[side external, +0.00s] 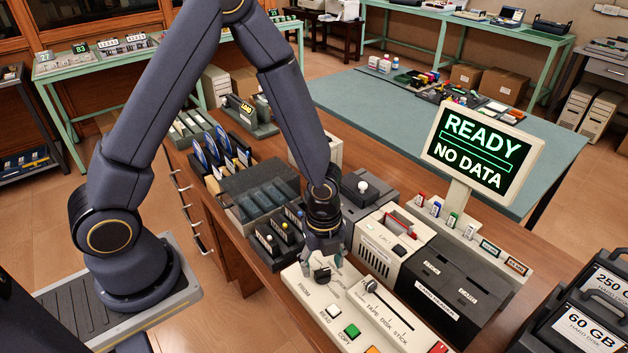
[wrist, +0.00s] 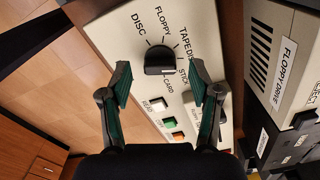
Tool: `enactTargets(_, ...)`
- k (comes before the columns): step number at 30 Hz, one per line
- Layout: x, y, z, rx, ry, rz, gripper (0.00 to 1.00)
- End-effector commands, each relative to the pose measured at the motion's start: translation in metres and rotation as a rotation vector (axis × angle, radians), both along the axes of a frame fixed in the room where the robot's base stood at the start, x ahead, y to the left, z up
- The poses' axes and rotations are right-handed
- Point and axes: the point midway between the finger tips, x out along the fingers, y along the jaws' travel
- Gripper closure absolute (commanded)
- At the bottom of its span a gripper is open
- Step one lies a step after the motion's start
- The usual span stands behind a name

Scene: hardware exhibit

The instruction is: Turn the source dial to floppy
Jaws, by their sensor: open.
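The source dial is a black knob (wrist: 159,60) on a cream control panel (wrist: 120,25), with DISC, FLOPPY, TAPE, STICK and CARD printed around it. In the wrist view FLOPPY is above the knob and DISC is to its upper left. I cannot tell clearly which label the knob points to. My gripper (wrist: 160,78) is open, with one finger on each side of the knob and gaps visible between. In the side view my gripper (side external: 322,262) is down at the panel (side external: 385,335), over the dial (side external: 321,275), partly hiding the dial labels.
White, green and orange buttons (side external: 352,331) sit below the dial. A slider (side external: 371,286) is to its right. The floppy drive box (side external: 385,250) and a black unit (side external: 437,275) stand close behind the panel. A screen (side external: 483,150) reads READY, NO DATA.

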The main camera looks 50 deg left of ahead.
Motion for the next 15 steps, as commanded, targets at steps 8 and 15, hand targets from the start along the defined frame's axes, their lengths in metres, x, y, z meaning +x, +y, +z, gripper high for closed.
enactTargets(8,0.0001,0.0004,-0.0152,0.001,-0.001,0.000,0.38)
enactTargets(15,0.0002,0.0003,-0.0149,0.001,-0.001,0.000,0.43)
